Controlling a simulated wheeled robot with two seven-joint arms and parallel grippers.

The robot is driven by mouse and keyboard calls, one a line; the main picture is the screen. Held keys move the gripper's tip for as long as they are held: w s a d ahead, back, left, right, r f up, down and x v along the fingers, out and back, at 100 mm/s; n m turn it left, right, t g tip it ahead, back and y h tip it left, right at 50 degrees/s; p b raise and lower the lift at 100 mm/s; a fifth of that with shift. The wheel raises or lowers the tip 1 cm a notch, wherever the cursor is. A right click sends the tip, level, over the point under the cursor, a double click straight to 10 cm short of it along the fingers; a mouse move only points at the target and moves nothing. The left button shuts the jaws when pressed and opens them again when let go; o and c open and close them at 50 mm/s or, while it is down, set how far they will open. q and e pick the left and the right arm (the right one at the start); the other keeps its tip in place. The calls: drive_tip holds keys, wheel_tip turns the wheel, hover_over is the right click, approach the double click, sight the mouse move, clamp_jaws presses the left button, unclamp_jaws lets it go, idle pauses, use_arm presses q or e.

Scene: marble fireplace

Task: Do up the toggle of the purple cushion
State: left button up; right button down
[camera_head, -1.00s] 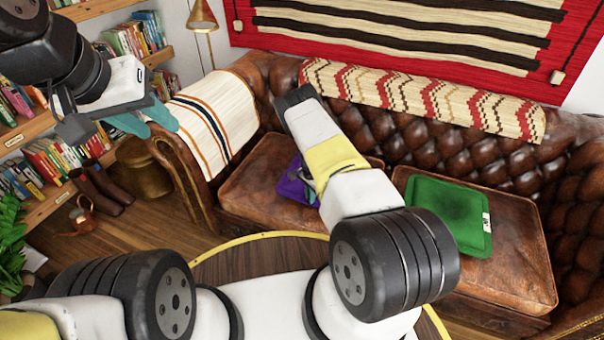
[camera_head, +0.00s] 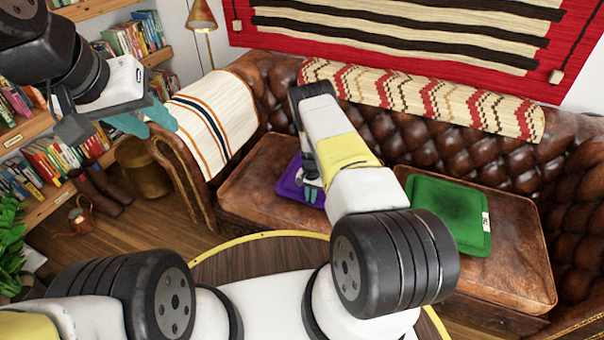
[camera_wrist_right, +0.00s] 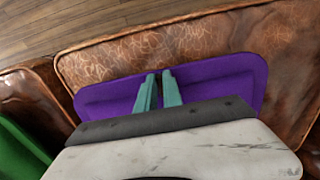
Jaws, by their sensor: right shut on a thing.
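The purple cushion (camera_head: 289,187) lies on the left brown leather seat of the sofa, partly hidden by my right arm. It also shows in the right wrist view (camera_wrist_right: 215,85), spread under the fingers. My right gripper (camera_head: 312,192) is over the cushion with its teal fingers pointing down onto it. In the right wrist view its fingers (camera_wrist_right: 159,85) are nearly together, with a narrow dark gap between them. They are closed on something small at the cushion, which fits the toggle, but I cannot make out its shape. My left gripper (camera_head: 148,119) is open and empty, left of the sofa arm.
A green cushion (camera_head: 447,213) lies on the right seat (camera_head: 520,255). A striped throw (camera_head: 208,120) covers the left sofa arm, and a patterned one (camera_head: 420,100) lies along the backrest. A round table edge (camera_head: 262,238) is in front. Bookshelves (camera_head: 50,155) stand at left.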

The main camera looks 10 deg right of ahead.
idle(0.4)
drive_tip(key=c, duration=1.5)
unclamp_jaws()
drive_tip(key=shift+r, duration=3.9)
